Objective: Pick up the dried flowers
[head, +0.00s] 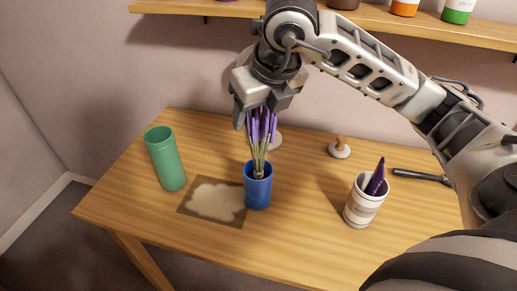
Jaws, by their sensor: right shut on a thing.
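The dried flowers (260,133) are a bunch of purple heads on pale green stems. They stand upright with the lower stems inside a blue cup (258,190) on the wooden table (305,225). My right gripper (256,112) is above the cup, pointing down, with its jaws shut on the top of the flowers. The jaws hide part of the flower heads. My left gripper is not in view.
A green tumbler (165,160) stands at the left, beside a brown mat with a pale patch (212,202). A striped cup (362,205) with a purple item (376,177) stands at the right. A wooden-knobbed object (340,147) and a dark tool (420,176) lie behind. A shelf (430,25) hangs above.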

